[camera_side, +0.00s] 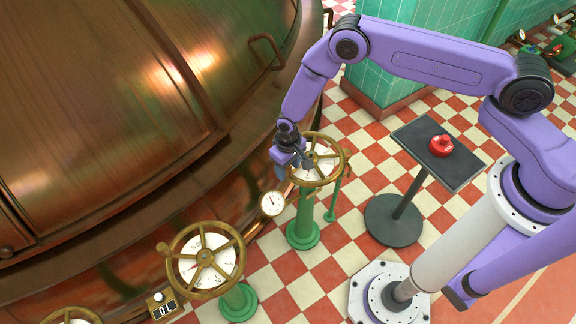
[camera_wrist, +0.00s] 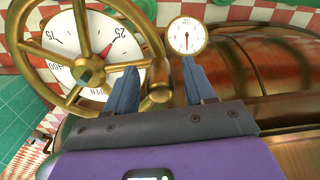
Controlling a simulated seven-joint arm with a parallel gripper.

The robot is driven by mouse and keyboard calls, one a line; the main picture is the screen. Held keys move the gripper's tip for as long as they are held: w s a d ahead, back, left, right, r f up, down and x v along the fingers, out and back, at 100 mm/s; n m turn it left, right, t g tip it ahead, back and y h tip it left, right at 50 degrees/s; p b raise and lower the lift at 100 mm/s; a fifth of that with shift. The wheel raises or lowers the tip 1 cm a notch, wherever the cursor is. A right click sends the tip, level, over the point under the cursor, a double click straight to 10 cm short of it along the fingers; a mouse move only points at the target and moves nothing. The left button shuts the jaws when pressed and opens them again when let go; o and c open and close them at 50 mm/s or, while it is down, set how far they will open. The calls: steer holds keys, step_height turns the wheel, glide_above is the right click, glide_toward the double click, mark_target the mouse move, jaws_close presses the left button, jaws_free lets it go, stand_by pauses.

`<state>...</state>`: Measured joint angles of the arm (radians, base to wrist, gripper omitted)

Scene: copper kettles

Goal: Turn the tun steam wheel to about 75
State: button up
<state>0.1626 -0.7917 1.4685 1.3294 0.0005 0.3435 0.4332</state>
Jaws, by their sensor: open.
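A brass handwheel (camera_side: 343,153) with spokes stands over a white dial on a green pedestal; no name on it is readable. In the wrist view the wheel (camera_wrist: 82,28) fills the left, and its dial (camera_wrist: 62,48) shows 25, 75, 100 and OPEN. A red mark shows near the 25. My gripper (camera_side: 291,166) is at the wheel's left side, by the copper vessel. In the wrist view its two fingers are apart, with the wheel's brass handle knob (camera_wrist: 158,84) between them; contact cannot be told.
A large copper vessel (camera_side: 120,90) fills the left. A small gauge (camera_side: 272,203) sits beside the wheel. A second handwheel (camera_side: 205,257) stands nearer. A stand (camera_side: 412,135) with a red object (camera_side: 441,146) is to the right. A green tiled pillar (camera_side: 385,75) is behind.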

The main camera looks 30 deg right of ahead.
jaws_close()
steer(key=shift+s, duration=0.1)
